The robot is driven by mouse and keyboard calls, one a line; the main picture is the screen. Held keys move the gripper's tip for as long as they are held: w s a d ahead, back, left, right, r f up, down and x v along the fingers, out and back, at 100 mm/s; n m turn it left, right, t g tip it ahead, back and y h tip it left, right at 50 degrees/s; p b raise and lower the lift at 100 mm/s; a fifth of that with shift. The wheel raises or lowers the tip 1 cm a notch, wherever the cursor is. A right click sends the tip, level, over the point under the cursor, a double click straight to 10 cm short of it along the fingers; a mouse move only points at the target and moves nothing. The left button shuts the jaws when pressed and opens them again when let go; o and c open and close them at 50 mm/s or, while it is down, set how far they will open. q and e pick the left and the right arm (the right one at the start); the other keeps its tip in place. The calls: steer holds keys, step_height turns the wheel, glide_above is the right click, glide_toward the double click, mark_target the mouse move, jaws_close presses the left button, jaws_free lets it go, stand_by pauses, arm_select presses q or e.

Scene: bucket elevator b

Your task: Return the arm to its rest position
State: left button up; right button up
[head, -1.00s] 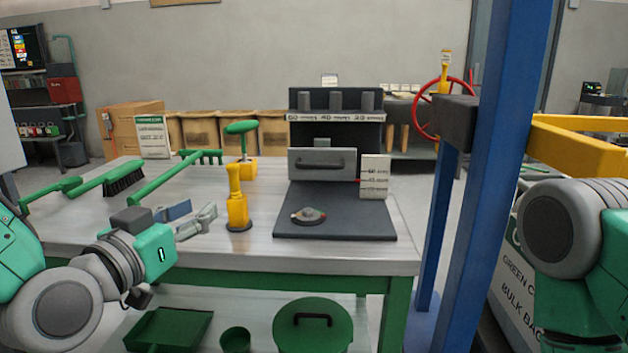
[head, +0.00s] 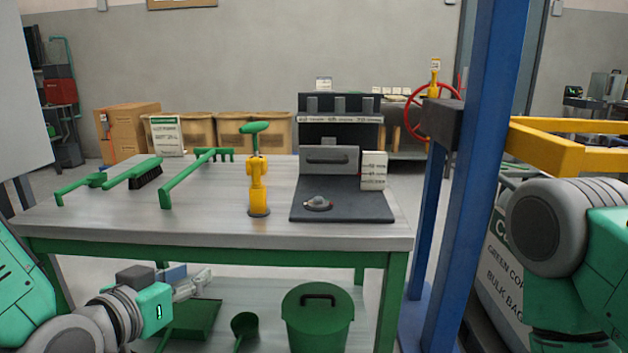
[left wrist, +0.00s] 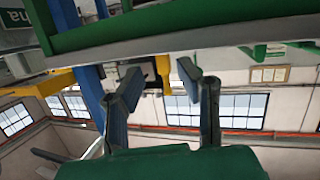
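My left arm comes in from the lower left of the head view. Its gripper (head: 205,282) is in front of the workbench (head: 330,236), below the tabletop's front edge. In the left wrist view the two fingers of the left gripper (left wrist: 160,78) stand apart with nothing held between them. The bench edge crosses the top of that view, which looks upside down. My right arm shows only as a grey and green link at the right edge of the head view; its gripper is out of view.
A lidded green bucket (head: 318,318) is on the lower shelf. A blue post (head: 478,180) rises right of the bench.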

arm_select(q)
steer(key=s+a+f+n+g+y+p, duration=0.1)
steer(key=s+a+f+g+p, duration=0.1)
steer(key=s+f+g, duration=0.5)
steer(key=s+a+f+y+p, duration=0.15)
steer(key=s+f, duration=0.25)
steer(key=f, duration=0.7)
steer(key=s+a+f+g+y+p, duration=0.1)
steer(key=s+a+f+g+p, duration=0.1)
steer(key=s, duration=0.7)
steer(key=s+a+f+n+g+y+p, duration=0.1)
steer(key=s+a+f+g, duration=0.2)
steer(key=s+f, duration=0.3)
steer(key=s+g, duration=0.1)
steer(key=s, duration=0.1)
steer(key=shift+s+g+p, duration=0.35)
steer(key=shift+s+g, duration=0.05)
